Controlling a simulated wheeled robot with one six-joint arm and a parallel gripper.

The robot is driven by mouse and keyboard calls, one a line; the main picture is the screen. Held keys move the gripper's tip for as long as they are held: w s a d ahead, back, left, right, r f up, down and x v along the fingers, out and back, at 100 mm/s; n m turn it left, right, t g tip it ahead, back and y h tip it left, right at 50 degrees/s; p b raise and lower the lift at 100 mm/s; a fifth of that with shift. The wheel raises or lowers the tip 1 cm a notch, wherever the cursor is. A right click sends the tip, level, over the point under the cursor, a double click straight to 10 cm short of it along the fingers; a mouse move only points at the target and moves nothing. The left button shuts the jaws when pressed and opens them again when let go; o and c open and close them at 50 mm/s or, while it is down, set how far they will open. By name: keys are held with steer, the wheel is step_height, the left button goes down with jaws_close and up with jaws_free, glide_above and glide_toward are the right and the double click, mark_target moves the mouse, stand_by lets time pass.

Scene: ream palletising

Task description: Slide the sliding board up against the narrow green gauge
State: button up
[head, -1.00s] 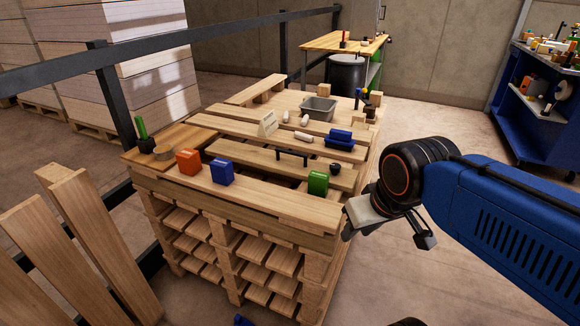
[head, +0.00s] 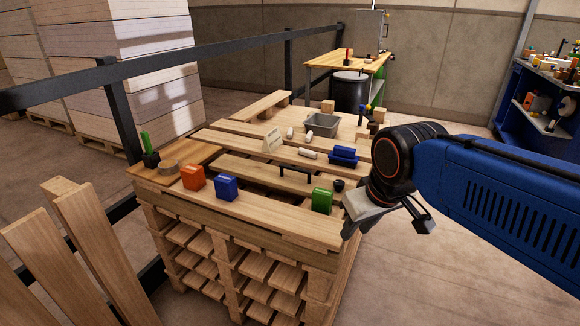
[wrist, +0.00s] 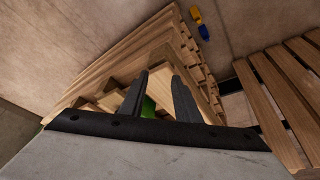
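The sliding board, a pale plank with a black bar handle (head: 296,172), lies among the top boards of the pallet stack. A green block (head: 322,200), which looks like the narrow green gauge, stands near the stack's front right corner, in front of the handle's right end. A gap shows between it and the handle. My gripper (head: 349,230) hangs beside that corner, right of and apart from the green block. In the wrist view my gripper's two fingers (wrist: 161,76) are apart with nothing held.
An orange block (head: 193,177) and a blue block (head: 227,187) stand along the front edge. A grey bin (head: 322,124), a blue holder (head: 343,157), white rolls and a sign (head: 272,140) sit further back. A dark railing runs along the left. Floor at right is clear.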

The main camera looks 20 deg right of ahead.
steer(key=w+a+r+n+g, duration=0.1)
steer(key=w+r+n, duration=0.1)
steer(key=w+r, duration=0.4)
steer(key=w+a+r+n, duration=0.15)
steer(key=w+r, duration=0.25)
steer(key=w, duration=0.5)
steer(key=n+g+h, duration=0.1)
steer(key=n+g, duration=0.1)
steer(key=n, duration=0.3)
glide_toward(294, 169)
steer(key=f, duration=0.5)
steer(key=w+d+f, duration=0.1)
steer(key=f, duration=0.1)
steer(key=shift+f, duration=0.15)
jaws_close()
